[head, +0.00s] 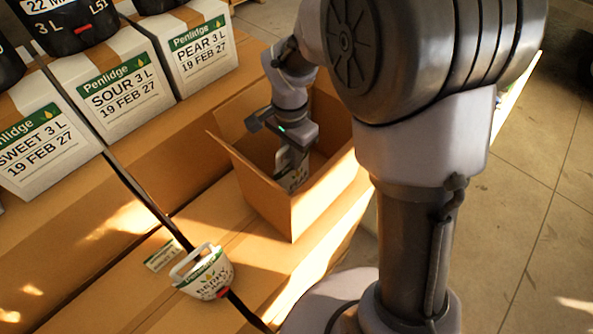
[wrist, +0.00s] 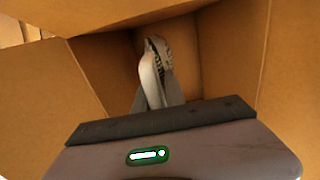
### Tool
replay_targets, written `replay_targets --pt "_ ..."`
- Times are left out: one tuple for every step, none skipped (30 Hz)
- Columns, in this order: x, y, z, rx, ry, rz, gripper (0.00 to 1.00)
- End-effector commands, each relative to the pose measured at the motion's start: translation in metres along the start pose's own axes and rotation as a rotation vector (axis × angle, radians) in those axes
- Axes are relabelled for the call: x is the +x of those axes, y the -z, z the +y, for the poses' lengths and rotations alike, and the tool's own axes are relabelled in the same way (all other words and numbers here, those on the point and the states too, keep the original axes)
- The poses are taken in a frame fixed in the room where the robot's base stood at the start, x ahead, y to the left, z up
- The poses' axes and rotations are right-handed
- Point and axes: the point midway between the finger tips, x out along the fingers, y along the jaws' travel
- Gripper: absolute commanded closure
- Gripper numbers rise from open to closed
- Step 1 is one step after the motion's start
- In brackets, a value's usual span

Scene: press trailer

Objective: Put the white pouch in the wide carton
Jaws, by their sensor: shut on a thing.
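The wide carton (head: 268,200) is an open brown cardboard box with its flaps spread, standing on the brown surface in the middle of the head view. My gripper (head: 289,157) reaches down inside it and is shut on a pouch (head: 294,178). The pouch looks pale grey-white in the shade, with dark print. In the wrist view, the pouch (wrist: 160,60) is between the fingertips, with the carton's brown walls (wrist: 103,68) around it. I cannot tell whether its bottom touches the carton floor.
A white Penlidge berry pouch (head: 207,276) with a handle and red tap stands at the front left, beside a small label card (head: 163,255). White Penlidge boxes (head: 108,93) line the back left, with black pouches (head: 62,25) above them. Open floor lies at right.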

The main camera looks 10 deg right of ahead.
Motion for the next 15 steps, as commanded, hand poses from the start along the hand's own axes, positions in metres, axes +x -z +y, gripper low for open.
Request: replay_targets --pt "0.011 0.0 0.0 -0.001 0.0 0.0 1.0" --pt "0.016 0.0 0.0 -0.001 0.0 0.0 1.0" --pt "0.022 0.0 -0.001 -0.001 0.001 0.0 1.0" --pt "0.025 0.0 -0.001 -0.001 0.001 0.0 1.0" --pt "0.028 0.0 -0.001 -0.001 0.001 0.0 1.0" --pt "0.031 0.0 -0.001 -0.001 0.001 0.001 1.0" --pt "0.034 0.0 -0.001 0.0 0.001 0.0 1.0" --pt "0.037 0.0 -0.001 0.0 0.0 0.0 1.0" --pt "0.043 0.0 -0.001 0.0 0.001 0.001 1.0" --pt "0.048 0.0 -0.001 -0.001 0.001 0.001 1.0" --pt "0.054 0.0 -0.001 -0.001 0.0 0.0 1.0" --pt "0.061 0.0 -0.001 -0.001 0.0 0.001 1.0" --pt "0.065 0.0 -0.001 -0.001 0.0 0.0 1.0" --pt "0.067 0.0 -0.001 -0.001 0.001 0.001 1.0" --pt "0.068 0.001 -0.002 -0.001 0.003 0.001 1.0"
